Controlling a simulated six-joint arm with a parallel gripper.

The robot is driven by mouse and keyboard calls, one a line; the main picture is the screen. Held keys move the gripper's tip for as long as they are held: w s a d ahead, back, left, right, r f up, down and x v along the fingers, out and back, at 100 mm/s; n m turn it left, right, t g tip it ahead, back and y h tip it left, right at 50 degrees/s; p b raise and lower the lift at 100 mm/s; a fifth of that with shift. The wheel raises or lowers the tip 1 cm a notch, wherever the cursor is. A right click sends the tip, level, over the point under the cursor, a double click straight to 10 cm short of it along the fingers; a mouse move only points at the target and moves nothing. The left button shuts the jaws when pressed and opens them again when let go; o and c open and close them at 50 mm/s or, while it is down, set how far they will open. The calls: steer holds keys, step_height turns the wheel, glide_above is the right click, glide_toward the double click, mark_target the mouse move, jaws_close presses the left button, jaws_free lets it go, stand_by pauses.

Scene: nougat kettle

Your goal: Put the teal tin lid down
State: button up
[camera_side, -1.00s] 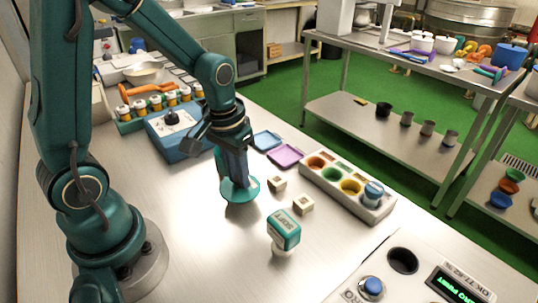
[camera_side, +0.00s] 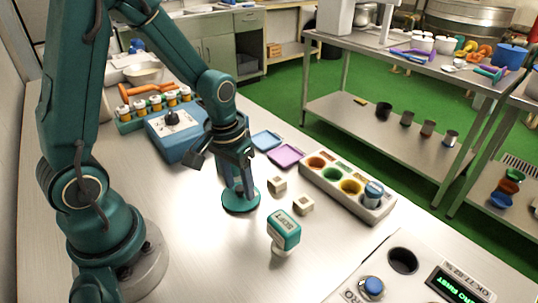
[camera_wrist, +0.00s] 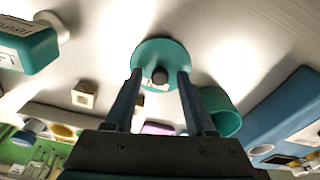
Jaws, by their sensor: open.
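The teal tin lid (camera_side: 236,205) is a round disc lying flat on the steel table; in the wrist view the lid (camera_wrist: 160,48) shows its dark central knob (camera_wrist: 160,76). My gripper (camera_side: 242,188) points down just above the lid. In the wrist view my gripper's (camera_wrist: 160,75) two fingers stand apart on either side of the knob, with a visible gap. A teal round container (camera_wrist: 222,118) stands beside the lid in the wrist view; in the side view my gripper mostly hides that spot.
Two small cream blocks (camera_side: 302,206) and a teal-topped stamp (camera_side: 284,232) stand close on the right. A tray with coloured wells (camera_side: 348,187), a purple tray (camera_side: 286,156) and a blue box (camera_side: 172,138) are further off.

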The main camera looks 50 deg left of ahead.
mark_target(235, 200)
step_height(235, 200, up, 12)
steer(key=s, duration=0.1)
steer(key=s+d+r+m+t, duration=0.1)
steer(key=s+d+m+t, duration=0.1)
steer(key=s+d+t, duration=0.2)
steer(key=s+d, duration=0.1)
steer(key=s, duration=0.2)
steer(key=shift+s+r+m, duration=0.3)
steer(key=shift+r+m, duration=0.1)
